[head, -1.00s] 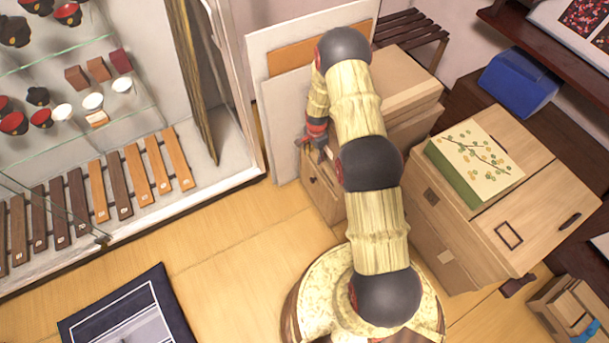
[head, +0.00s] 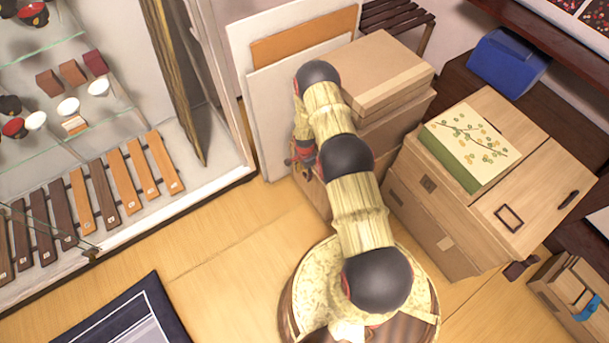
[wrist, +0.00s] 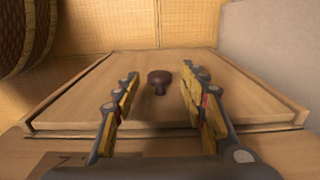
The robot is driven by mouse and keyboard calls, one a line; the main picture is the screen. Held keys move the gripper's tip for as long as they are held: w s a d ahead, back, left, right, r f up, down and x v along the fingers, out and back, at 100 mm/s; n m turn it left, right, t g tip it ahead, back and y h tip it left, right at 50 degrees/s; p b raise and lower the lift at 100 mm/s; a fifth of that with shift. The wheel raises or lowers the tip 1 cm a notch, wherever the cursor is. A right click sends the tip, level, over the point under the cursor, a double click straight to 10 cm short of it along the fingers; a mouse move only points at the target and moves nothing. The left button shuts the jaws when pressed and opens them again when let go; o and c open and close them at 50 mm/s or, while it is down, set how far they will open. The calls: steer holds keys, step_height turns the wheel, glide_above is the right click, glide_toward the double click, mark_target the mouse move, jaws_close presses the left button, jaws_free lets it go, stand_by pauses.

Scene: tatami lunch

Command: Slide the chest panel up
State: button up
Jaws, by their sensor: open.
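The chest panel (wrist: 215,98) is a flat light-wood board, seen lengthwise between side rails in the wrist view. A dark brown round knob (wrist: 159,79) stands out from it. My gripper (wrist: 160,84) is open, with one finger on each side of the knob and a visible gap to both. Whether the fingertips touch the panel I cannot tell. In the head view my gripper (head: 303,163) is at the front of the small wooden chest (head: 313,194). My arm hides much of the chest, and the panel and knob cannot be made out there.
Pale boards (head: 262,110) lean left of the chest, beside a glass display case (head: 225,180). A cardboard-coloured box (head: 385,70) sits above the chest. A wooden cabinet (head: 440,215) stands to the right.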

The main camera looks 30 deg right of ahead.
steer(key=shift+f, duration=0.35)
steer(key=shift+c, duration=0.2)
jaws_close()
stand_by(0.5)
